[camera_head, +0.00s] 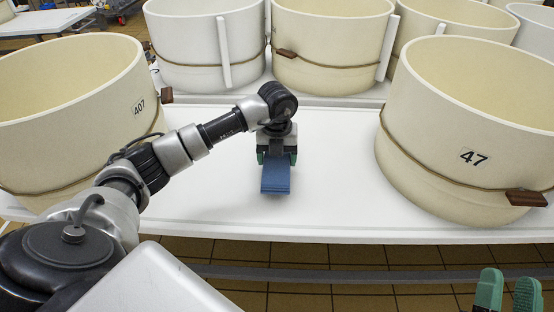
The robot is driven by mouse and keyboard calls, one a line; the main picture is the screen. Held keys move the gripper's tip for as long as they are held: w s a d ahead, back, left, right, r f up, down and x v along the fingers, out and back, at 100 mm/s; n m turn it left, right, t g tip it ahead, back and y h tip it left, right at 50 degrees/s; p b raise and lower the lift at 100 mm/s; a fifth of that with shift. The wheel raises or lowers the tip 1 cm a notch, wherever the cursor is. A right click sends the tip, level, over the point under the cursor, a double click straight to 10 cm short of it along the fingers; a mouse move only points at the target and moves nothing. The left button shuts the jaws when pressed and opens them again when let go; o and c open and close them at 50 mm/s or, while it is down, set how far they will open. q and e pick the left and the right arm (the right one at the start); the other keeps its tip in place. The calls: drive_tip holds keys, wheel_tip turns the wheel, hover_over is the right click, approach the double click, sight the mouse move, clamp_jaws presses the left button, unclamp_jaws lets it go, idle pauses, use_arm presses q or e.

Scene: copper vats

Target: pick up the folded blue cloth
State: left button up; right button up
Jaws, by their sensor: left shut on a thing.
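The folded blue cloth (275,178) is a small flat blue block in the middle of the white table, near its front part. My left gripper (276,157) points down over the cloth's far end, with its green fingertips on either side, and is shut on it. I cannot tell whether the cloth touches the table or is slightly lifted. My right gripper (508,290) is at the bottom right corner, in front of the table, with its two green fingertips apart and nothing between them.
The white table (330,215) has clear room around the cloth. A cream vat marked 407 (100,120) stands at left, and one marked 47 (450,140) at right. More vats (330,50) stand in a row behind. Tiled floor (350,300) shows in front.

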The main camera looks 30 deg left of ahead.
use_arm(q)
wheel_tip(320, 180, up, 2)
drive_tip(key=shift+r+p, duration=0.15)
drive_tip(key=shift+p, duration=0.15)
drive_tip(key=d, duration=0.1)
drive_tip(key=d+r, duration=0.1)
drive_tip(key=d+r+p, duration=0.1)
drive_tip(key=shift+s+d, duration=0.35)
drive_tip(key=shift+d, duration=0.05)
drive_tip(key=s+d+r+p, duration=0.1)
drive_tip(key=d+r+p, duration=0.1)
drive_tip(key=d+r, duration=0.2)
drive_tip(key=shift+s+d+r, duration=0.2)
drive_tip(key=shift+s+d, duration=0.15)
drive_tip(key=shift+d, duration=1.5)
use_arm(e)
wheel_tip(320, 180, down, 12)
drive_tip(key=s+d+g+h, duration=0.1)
drive_tip(key=d+g+h, duration=0.1)
drive_tip(key=g, duration=0.8)
drive_tip(key=shift+s+d+r+g+h, duration=0.2)
drive_tip(key=shift+s+d+g+h, duration=0.2)
drive_tip(key=shift+h, duration=0.5)
